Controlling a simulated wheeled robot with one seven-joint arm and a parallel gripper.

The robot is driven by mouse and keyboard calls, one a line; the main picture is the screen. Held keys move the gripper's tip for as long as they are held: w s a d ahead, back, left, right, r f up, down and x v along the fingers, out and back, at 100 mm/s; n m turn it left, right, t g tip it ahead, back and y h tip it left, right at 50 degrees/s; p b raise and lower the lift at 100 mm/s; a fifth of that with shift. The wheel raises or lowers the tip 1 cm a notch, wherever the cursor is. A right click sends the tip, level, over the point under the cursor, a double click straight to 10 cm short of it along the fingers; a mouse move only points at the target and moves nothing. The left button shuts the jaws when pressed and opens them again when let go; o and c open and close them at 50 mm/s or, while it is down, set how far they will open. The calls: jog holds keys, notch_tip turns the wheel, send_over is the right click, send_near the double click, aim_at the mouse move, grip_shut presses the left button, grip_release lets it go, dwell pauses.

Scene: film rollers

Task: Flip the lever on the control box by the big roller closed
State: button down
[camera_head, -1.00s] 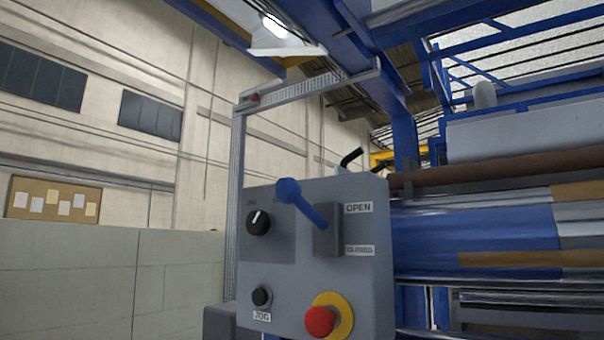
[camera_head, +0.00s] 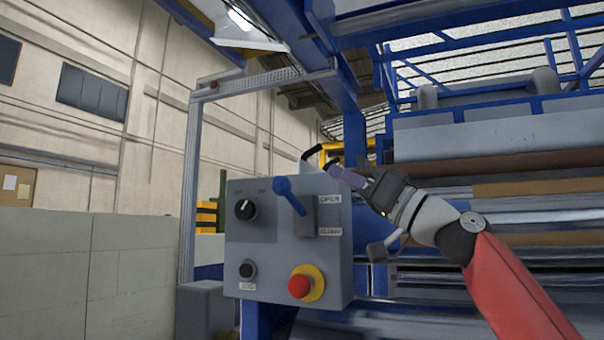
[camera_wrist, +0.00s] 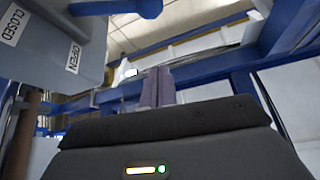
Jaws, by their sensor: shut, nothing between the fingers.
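The grey control box (camera_head: 262,262) stands left of the rollers; part of it fills the upper left of the wrist view (camera_wrist: 45,45). Its blue lever (camera_head: 290,197) points up and to the left from a dark pivot block (camera_head: 304,218), on the OPEN label's side (camera_head: 328,199). The CLOSED label (camera_head: 329,231) is below. The lever shows partly at the top of the wrist view (camera_wrist: 95,25). My gripper (camera_head: 334,170) is at the box's upper right, apart from the lever. Its purple fingers (camera_wrist: 157,88) are together and empty.
The box front also carries a dark knob (camera_head: 245,209), a small black button (camera_head: 247,270) and a red stop button (camera_head: 300,286). Film rollers (camera_head: 530,190) lie close to the right, behind my arm. A grey post (camera_head: 189,190) rises at the box's left. The space before the box is clear.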

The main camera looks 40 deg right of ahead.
jog(key=shift+w, duration=0.1)
notch_tip(320, 180, up, 6)
jog(key=f+p, duration=0.1)
jog(key=p, duration=0.2)
send_over(288, 184)
jog(key=d, duration=0.2)
jog(key=shift+s+a+f+b, duration=0.15)
jog(key=shift+f+b, duration=0.35)
jog(key=shift+f, duration=0.5)
jog(key=shift+s+a+f+b, duration=0.15)
jog(key=shift+f+b, duration=0.35)
jog(key=shift+f, duration=0.45)
jog(key=shift+w+f, duration=0.1)
jog(key=shift+s+a+f+n+g+y+b, duration=0.1)
jog(key=shift+a+f+n+g+y+b, duration=0.2)
jog(key=shift+f+n+y+b, duration=0.5)
jog(key=shift+s+a+f+n+g+y+b, duration=0.1)
jog(key=shift+a+f+n+g+y+b, duration=0.2)
jog(key=shift+n+y, duration=0.55)
notch_tip(288, 184, down, 9)
jog(key=n+g+y+b, duration=0.2)
jog(key=n+g+y, duration=0.2)
jog(key=n, duration=0.8)
jog(key=shift+a+y, duration=0.15)
jog(key=shift+y, duration=0.4)
